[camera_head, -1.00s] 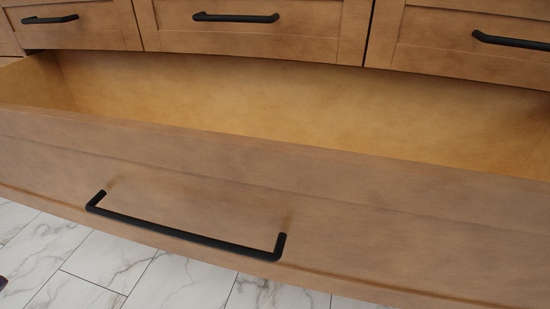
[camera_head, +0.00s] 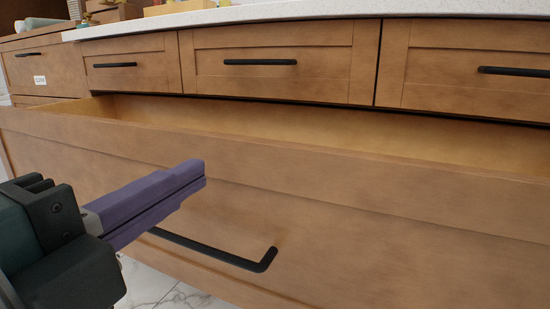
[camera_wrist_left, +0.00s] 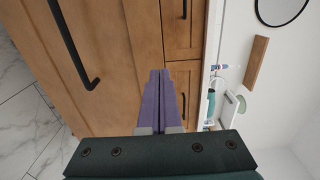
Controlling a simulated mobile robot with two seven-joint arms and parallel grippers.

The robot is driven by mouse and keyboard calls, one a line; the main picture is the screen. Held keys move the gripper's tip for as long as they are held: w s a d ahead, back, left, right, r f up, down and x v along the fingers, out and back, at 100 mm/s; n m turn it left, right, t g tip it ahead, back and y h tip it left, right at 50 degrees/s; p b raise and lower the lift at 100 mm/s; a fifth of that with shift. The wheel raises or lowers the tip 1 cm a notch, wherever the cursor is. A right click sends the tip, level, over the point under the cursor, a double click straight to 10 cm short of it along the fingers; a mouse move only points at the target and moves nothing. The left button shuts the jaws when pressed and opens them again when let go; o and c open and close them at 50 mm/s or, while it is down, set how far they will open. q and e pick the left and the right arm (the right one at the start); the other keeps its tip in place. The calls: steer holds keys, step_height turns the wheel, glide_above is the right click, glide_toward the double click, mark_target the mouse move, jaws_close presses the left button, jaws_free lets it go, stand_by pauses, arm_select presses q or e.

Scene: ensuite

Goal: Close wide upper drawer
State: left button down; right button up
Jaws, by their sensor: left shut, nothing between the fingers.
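The wide upper drawer (camera_head: 330,215) is a brown wooden drawer standing pulled out, with its empty-looking inside (camera_head: 300,120) showing behind the front. Its black bar handle (camera_head: 215,252) is on the front, and its left part is hidden behind my gripper. My left gripper (camera_head: 198,172) has purple fingers, is shut and empty, and is in front of the drawer front, above the handle in the picture. In the left wrist view the purple fingers (camera_wrist_left: 158,82) are together, with the drawer front (camera_wrist_left: 85,30) and its handle (camera_wrist_left: 75,45) to their left. I cannot tell whether they touch the wood. My right gripper is out of view.
A row of shut small drawers (camera_head: 290,85) with black handles runs above, under a pale countertop (camera_head: 300,14). Several items, including a wooden box (camera_head: 115,12), stand at the back left. Marble floor tiles (camera_head: 150,285) show below.

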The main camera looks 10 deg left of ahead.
mark_target(244, 146)
arm_select(q)
steer(key=b+x, duration=0.2)
steer(key=x, duration=0.5)
steer(key=shift+w, duration=0.15)
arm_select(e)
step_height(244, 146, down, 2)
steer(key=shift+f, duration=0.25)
arm_select(q)
steer(key=shift+w, duration=0.15)
